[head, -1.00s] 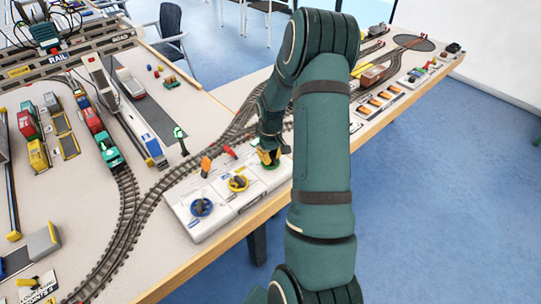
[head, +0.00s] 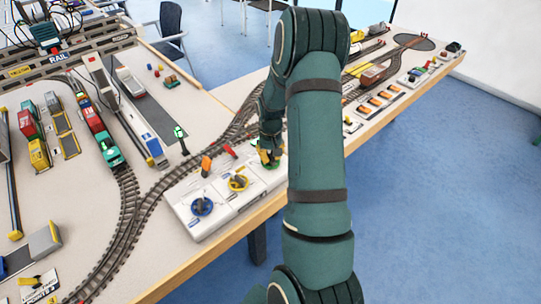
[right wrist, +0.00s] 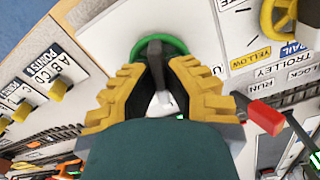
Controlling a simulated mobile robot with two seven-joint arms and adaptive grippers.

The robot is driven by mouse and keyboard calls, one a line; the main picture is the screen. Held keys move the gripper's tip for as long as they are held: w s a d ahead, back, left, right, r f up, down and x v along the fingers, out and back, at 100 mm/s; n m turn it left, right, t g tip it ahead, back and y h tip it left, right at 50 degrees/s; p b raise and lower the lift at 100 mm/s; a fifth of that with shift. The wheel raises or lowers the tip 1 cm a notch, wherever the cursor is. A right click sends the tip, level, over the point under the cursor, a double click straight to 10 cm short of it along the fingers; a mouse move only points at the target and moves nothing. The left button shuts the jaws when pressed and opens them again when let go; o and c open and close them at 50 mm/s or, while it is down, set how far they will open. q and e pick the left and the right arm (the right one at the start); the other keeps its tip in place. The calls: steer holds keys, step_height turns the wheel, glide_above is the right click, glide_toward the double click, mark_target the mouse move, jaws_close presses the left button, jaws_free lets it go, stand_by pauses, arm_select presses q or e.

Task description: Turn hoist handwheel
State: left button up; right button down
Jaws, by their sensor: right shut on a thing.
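A white control panel (head: 220,209) on the table carries a blue handwheel (head: 202,206), a yellow handwheel (head: 238,182) and a green handwheel (head: 277,163). In the right wrist view the green handwheel (right wrist: 166,43) has a dark upright grip (right wrist: 155,62) at its middle. My right gripper (right wrist: 157,82) is shut on this grip, its yellow fingers on either side. In the head view my right gripper (head: 268,155) is over the green wheel and partly hides it. The yellow wheel (right wrist: 268,18) has a TROLLEY label; I cannot read the green wheel's label. My left gripper is out of view.
An orange lever (head: 206,166) and a red lever (head: 229,152) stand on the panel close to my right gripper. Model track (head: 130,212) curves behind the panel. A row of orange switches (head: 375,98) lies farther right.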

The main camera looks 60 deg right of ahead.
mark_target(271, 156)
steer(key=shift+f, duration=0.1)
steer(key=c, duration=1)
jaws_free()
step_height(271, 156, up, 12)
steer(key=shift+r, duration=0.1)
